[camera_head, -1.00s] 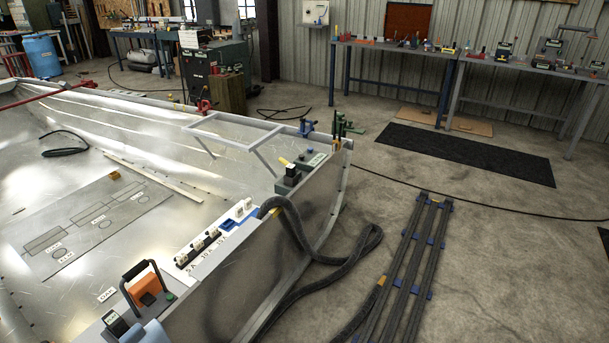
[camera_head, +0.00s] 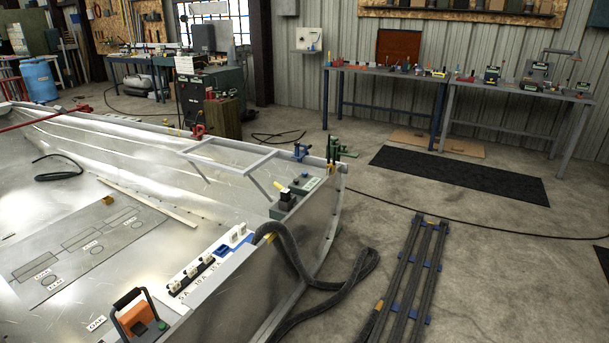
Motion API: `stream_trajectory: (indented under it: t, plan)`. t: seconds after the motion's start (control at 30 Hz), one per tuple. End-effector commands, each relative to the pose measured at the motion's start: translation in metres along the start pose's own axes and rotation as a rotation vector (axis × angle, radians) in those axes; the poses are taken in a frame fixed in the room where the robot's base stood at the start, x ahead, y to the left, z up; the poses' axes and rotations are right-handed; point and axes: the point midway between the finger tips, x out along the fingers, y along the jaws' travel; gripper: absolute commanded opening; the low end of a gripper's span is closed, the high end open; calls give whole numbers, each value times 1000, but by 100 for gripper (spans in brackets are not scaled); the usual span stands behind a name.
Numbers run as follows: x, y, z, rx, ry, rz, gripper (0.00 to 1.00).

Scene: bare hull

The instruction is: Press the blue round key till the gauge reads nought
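My gripper is not in view. A small grey-green box (camera_head: 306,186) with a pale marked face sits on the hull's near right corner. A small blue spot (camera_head: 304,175) shows at its back edge; it is too small to tell whether it is a round key. A dark unit with a yellow lever (camera_head: 286,198) stands just in front of the box. No gauge reading can be made out in this view.
A row of white switches (camera_head: 208,261) and an orange device with a black handle (camera_head: 137,315) line the hull's near edge. A thick dark hose (camera_head: 330,283) drops to the floor beside blue-clamped rails (camera_head: 412,270). Benches (camera_head: 470,77) stand at the back; concrete floor lies between.

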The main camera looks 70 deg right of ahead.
Motion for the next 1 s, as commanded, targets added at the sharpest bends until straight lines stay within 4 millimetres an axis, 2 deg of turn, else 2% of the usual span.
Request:
stream_trajectory:
  t: [0.13,0.3,1.0]
  plan:
    - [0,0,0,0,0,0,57]
    - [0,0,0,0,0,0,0]
    - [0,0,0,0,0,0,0]
